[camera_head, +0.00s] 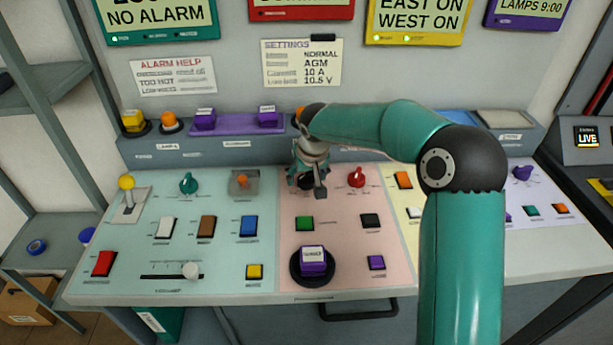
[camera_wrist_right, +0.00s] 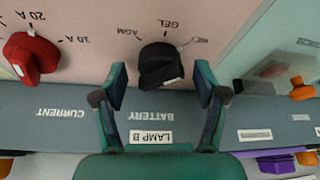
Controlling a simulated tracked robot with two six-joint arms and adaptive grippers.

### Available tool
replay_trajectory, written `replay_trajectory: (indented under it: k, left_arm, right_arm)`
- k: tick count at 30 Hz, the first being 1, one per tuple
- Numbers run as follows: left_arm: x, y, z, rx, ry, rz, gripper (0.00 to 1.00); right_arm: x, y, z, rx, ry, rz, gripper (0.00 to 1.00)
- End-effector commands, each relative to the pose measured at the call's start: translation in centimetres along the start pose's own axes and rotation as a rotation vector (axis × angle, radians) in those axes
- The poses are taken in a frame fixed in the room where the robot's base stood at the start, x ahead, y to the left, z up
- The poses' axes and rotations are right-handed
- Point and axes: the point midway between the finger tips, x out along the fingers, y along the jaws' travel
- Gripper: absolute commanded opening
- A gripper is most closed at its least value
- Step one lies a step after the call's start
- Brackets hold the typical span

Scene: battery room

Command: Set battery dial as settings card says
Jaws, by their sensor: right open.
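The settings card (camera_head: 301,63) on the back wall reads NORMAL, AGM, 10 A and 10.5 V. The black battery dial (camera_wrist_right: 160,63) shows in the right wrist view, with AGM, GEL and WET marked around it. I cannot tell for sure which mark it points to. My right gripper (camera_wrist_right: 161,82) is open, with one finger on each side of the dial in that view; contact is not visible. In the head view my right gripper (camera_head: 308,186) is over the pink panel and mostly hides the dial. My left gripper is not in view.
The red current dial (camera_head: 356,178) stands right of my gripper in the head view. A green switch (camera_head: 305,223) and a purple button (camera_head: 313,261) are nearer the front. A raised ledge (camera_head: 225,145) with lamps and buttons runs behind the panel.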

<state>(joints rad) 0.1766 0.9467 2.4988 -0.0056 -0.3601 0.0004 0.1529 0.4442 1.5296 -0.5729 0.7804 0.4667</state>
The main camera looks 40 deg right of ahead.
Motion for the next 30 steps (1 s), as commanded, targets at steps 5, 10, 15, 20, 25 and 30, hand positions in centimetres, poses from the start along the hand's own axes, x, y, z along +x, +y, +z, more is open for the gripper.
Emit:
replay_trajectory:
  k: [5,10,15,20,25,30]
  left_arm:
    - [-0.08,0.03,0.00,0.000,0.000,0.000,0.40]
    - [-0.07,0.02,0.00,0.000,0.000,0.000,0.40]
    - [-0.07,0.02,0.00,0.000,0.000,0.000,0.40]
    - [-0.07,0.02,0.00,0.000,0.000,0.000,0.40]
    - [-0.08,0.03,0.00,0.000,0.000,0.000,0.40]
    - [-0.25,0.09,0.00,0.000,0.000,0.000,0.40]
  right_arm:
    - [0.84,0.03,0.00,0.001,0.000,0.000,0.72]
    - [0.89,0.01,-0.02,0.001,0.001,0.000,0.72]
    - [0.87,0.00,-0.02,0.001,0.001,0.000,0.55]
    - [0.85,-0.01,-0.02,0.001,0.001,0.000,0.29]
    - [0.83,0.00,-0.02,-0.001,0.001,-0.001,0.17]
    - [0.78,0.04,-0.06,-0.019,0.001,-0.009,0.17]
